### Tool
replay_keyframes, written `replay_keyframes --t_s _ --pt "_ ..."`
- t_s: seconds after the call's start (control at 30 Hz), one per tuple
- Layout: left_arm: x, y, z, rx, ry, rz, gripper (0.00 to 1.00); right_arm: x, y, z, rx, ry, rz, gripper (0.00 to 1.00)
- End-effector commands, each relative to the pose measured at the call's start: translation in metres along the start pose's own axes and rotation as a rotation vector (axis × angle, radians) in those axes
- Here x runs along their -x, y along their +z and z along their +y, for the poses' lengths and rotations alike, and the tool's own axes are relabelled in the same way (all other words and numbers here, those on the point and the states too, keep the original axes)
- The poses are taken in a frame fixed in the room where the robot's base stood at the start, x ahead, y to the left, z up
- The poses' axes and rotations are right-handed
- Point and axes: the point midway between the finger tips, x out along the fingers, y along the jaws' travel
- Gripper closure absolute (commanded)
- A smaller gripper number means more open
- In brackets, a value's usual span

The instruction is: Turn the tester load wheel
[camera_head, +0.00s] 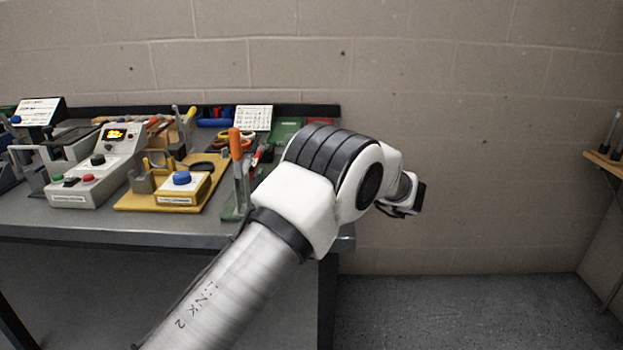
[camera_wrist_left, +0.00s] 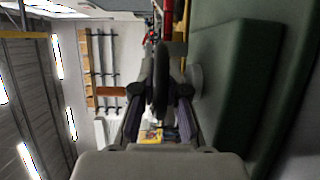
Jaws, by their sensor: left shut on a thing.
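In the left wrist view, a dark load wheel (camera_wrist_left: 160,75) shows nearly edge-on, standing out from the green tester housing (camera_wrist_left: 232,85). A brown handle (camera_wrist_left: 110,91) sticks out on the wheel's left side. My left gripper (camera_wrist_left: 160,92) is shut on the wheel, with one finger on each side of its rim. In the head view, my left arm reaches across the right end of the bench. It covers most of the green tester (camera_head: 285,130) and hides the wheel. My right gripper is in neither view.
A block wall stands behind. The floor right of the bench is clear.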

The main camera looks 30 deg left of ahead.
Motion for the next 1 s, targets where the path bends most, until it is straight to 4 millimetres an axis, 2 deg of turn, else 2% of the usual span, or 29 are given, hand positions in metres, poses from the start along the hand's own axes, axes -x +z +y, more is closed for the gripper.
replay_keyframes --t_s 0.4,0.9,0.93,1.0 --pt "-0.0008 0.0003 -0.0009 0.0 -0.001 0.188 1.0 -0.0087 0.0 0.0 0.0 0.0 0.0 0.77" --pt "-0.0008 0.0001 -0.0002 0.0 0.001 0.207 1.0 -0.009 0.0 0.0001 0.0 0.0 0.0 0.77" --pt "-0.0008 0.0001 -0.0002 0.0 0.001 0.206 0.77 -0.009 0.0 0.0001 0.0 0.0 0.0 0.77" --pt "-0.0007 0.0001 -0.0002 0.0 0.001 0.206 0.77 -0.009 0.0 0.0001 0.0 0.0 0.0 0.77"
